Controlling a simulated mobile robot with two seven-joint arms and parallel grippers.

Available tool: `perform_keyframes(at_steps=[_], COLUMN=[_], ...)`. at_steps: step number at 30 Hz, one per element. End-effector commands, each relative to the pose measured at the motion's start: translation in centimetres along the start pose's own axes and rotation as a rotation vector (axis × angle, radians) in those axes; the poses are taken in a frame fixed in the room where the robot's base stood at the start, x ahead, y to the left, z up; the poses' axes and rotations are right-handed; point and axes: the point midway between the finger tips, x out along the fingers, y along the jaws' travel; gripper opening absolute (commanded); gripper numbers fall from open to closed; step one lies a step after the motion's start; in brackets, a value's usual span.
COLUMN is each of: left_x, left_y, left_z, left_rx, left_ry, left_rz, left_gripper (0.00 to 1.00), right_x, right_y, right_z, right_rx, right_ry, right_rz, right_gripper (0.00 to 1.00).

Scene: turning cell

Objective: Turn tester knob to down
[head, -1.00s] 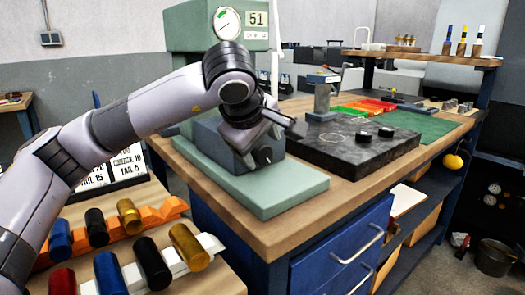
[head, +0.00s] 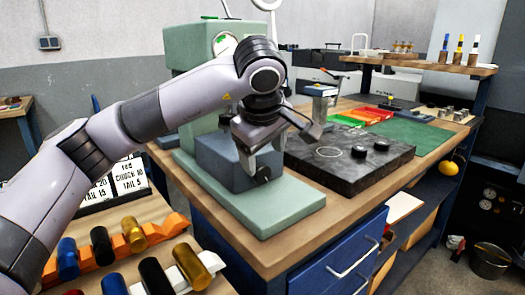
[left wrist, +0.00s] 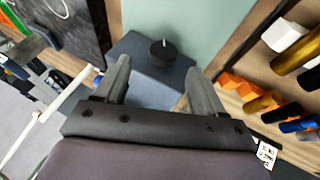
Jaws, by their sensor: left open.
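The tester (head: 190,110) is a pale green machine on a green base, partly hidden behind my left arm. A blue-grey block on its base carries a round black knob (head: 263,174). In the left wrist view the knob (left wrist: 163,54) has a white mark on it that points to the top of that picture. My left gripper (head: 279,149) is open and empty just above the knob in the head view. In the left wrist view the fingers (left wrist: 160,82) stand apart, with the knob beyond their tips and between their lines; I see no contact. My right gripper is not in view.
A dark slab (head: 345,158) with round black pieces lies right of the tester, with a small stand (head: 318,103) behind it. Coloured cylinders on racks (head: 163,238) stand at the lower left. Blue drawers (head: 345,255) are below the bench.

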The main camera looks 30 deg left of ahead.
Motion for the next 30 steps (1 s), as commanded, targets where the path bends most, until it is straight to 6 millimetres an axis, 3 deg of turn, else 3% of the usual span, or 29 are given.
perform_keyframes(at_steps=[1,5,16,30], left_x=[-1.0,-0.8,-0.1,5.7], left_y=[1.0,1.9,2.2,0.1], left_z=[-0.3,-0.1,0.2,0.1], left_rx=[0.022,0.077,0.149,0.149], left_ry=[-0.001,0.001,0.005,0.004], left_rz=[-0.054,-0.181,-0.349,-0.349], left_gripper=[0.69,0.69,0.69,0.69], right_x=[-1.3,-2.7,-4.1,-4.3], right_y=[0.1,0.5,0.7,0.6], right_z=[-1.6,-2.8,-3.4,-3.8], right_rx=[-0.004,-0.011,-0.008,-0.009], right_ry=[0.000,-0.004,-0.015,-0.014], right_rz=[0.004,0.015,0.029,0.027], right_gripper=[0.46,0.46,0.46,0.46])
